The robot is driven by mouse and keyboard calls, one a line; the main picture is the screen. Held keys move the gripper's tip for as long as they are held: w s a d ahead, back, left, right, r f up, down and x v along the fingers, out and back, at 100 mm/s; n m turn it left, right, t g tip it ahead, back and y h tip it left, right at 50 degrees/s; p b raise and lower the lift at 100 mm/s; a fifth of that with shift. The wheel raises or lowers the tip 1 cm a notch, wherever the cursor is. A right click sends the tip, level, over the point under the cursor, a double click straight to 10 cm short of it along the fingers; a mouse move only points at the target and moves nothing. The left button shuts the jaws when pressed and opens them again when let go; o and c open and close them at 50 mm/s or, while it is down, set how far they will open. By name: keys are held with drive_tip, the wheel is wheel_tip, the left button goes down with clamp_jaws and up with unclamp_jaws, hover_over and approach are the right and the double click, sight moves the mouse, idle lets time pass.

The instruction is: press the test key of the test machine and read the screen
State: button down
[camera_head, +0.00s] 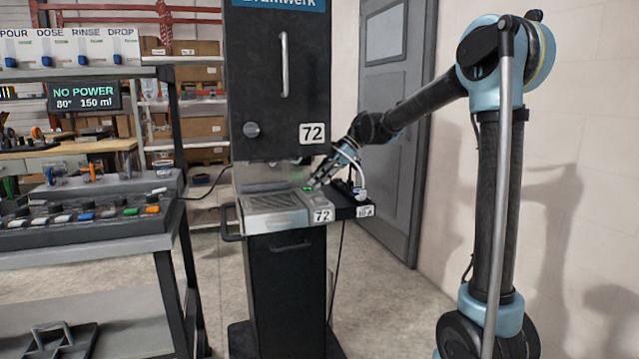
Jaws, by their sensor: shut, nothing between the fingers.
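A tall dark machine (277,95) labelled 72 stands in the middle, with a blue name sign at its top. A light grey shelf (275,204) juts from its front, also labelled 72. A small green-lit spot (308,188) shows at the shelf's right side. My gripper (314,183) is shut and empty, pointing down and left beside this spot. I cannot tell whether its tip touches anything, and no key is clearly visible. A screen (84,96) on the left rack reads "NO POWER", "80°" and "150 ml".
A rack (90,243) at the left carries a panel with coloured switches (85,213). Signs above read POUR, DOSE, RINSE and DROP. A small black ledge (350,207) with a tag adjoins the machine's shelf. A grey door (392,100) and a wall stand behind my arm.

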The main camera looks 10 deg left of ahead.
drive_tip(key=shift+d+f, duration=0.15)
drive_tip(key=shift+f, duration=0.05)
drive_tip(key=v, duration=1)
drive_tip(key=shift+w+r, duration=0.15)
